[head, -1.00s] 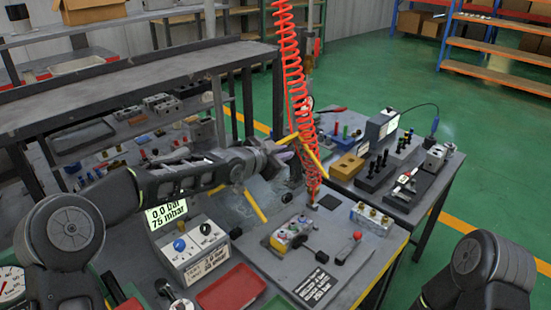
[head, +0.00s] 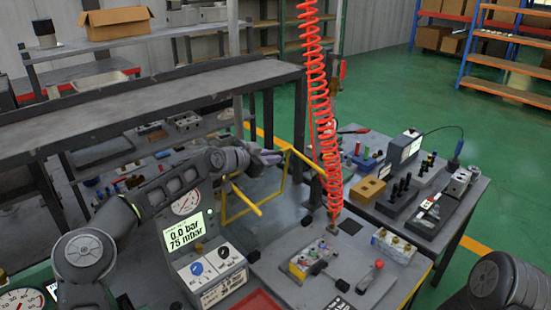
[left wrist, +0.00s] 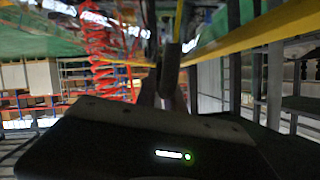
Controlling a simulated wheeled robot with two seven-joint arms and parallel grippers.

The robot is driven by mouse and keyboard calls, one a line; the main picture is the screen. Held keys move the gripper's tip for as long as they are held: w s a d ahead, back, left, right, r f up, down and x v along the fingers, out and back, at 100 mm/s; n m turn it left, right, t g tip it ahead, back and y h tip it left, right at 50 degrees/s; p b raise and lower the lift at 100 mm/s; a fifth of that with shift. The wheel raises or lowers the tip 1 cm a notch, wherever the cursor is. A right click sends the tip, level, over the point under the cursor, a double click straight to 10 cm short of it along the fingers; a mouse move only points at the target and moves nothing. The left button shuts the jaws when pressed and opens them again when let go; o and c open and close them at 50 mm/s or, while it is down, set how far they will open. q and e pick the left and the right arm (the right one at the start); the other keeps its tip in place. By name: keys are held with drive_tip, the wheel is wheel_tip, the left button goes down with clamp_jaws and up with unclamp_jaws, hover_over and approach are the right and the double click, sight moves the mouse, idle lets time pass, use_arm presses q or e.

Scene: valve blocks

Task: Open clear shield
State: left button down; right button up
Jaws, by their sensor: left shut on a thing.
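The clear shield has a yellow frame (head: 283,172) and stands tilted over the bench behind the valve block. Its pane is hardly visible. My left gripper (head: 276,157) is at the frame's upper part and shut on it, with the arm coming in from the left. In the left wrist view a yellow bar (left wrist: 250,35) runs close past my left gripper's fingers (left wrist: 168,80); the exact grip is hard to make out. The valve block (head: 312,260) with coloured parts sits on a grey plate in front of the shield. My right gripper is not in view.
A red coiled hose (head: 318,100) hangs just right of the shield. A pressure unit (head: 207,272) with a display and knobs stands to the left, below my left arm. A second table (head: 440,215) with tools is at the right. A shelf bench (head: 150,95) is behind.

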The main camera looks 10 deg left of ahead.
use_arm(q)
drive_tip(key=shift+a+f, duration=0.1)
drive_tip(key=c, duration=1.7)
unclamp_jaws()
drive_tip(key=shift+s, duration=0.1)
drive_tip(key=shift+s+a, duration=0.15)
drive_tip(key=shift+s, duration=0.05)
drive_tip(key=b+v, duration=0.3)
drive_tip(key=v, duration=0.3)
drive_tip(key=shift+a, duration=0.1)
drive_tip(key=shift+s+a+r, duration=0.15)
drive_tip(key=shift+s+r, duration=0.15)
drive_tip(key=shift+s, duration=0.15)
